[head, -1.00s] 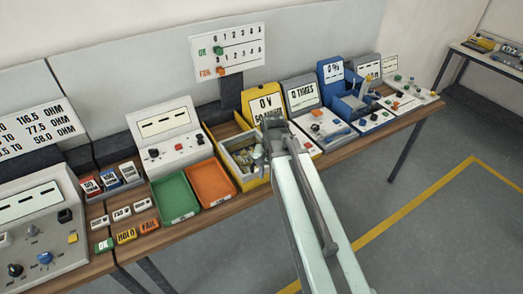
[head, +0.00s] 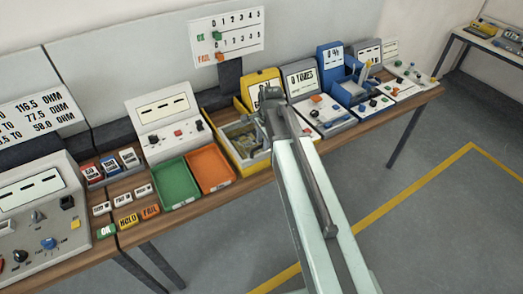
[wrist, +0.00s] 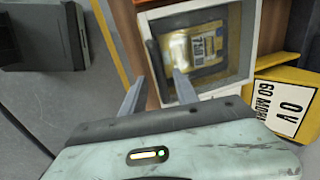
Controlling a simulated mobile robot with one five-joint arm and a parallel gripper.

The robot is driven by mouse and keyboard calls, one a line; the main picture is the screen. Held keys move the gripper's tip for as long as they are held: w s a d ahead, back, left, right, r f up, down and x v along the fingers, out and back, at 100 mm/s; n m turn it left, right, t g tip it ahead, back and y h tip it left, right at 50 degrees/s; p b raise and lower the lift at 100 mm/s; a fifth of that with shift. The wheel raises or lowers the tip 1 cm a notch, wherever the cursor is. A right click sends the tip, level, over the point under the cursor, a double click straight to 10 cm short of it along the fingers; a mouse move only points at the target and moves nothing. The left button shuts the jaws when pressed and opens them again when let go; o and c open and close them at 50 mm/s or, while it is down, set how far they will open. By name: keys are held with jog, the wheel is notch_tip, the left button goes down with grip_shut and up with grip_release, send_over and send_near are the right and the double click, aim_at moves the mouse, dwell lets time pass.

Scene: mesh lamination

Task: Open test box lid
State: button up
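The test box is a yellow-sided box (head: 228,150) on the bench, seen in the head view; its pale-framed clear lid (head: 243,138) looks shut. In the wrist view the pale lid frame (wrist: 225,88) surrounds a clear pane with a yellow labelled item (wrist: 195,48) beneath. A dark bar (wrist: 154,62) runs along the lid's left side. My gripper (wrist: 159,75) has its fingers apart, with the bar's lower part between or just behind them; I cannot tell if they touch it. In the head view my gripper (head: 267,103) hides the box's right side.
A green tray (head: 175,184) and an orange tray (head: 210,168) stand left of the box. A yellow display (wrist: 288,108) stands beside it. A grey instrument (head: 318,110) and a blue one (head: 352,92) are to the right. Open floor lies in front of the bench.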

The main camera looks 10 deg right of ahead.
jog(key=shift+w+f, duration=0.1)
jog(key=shift+f, duration=0.6)
jog(key=shift+r, duration=0.1)
grip_shut()
dwell(0.8)
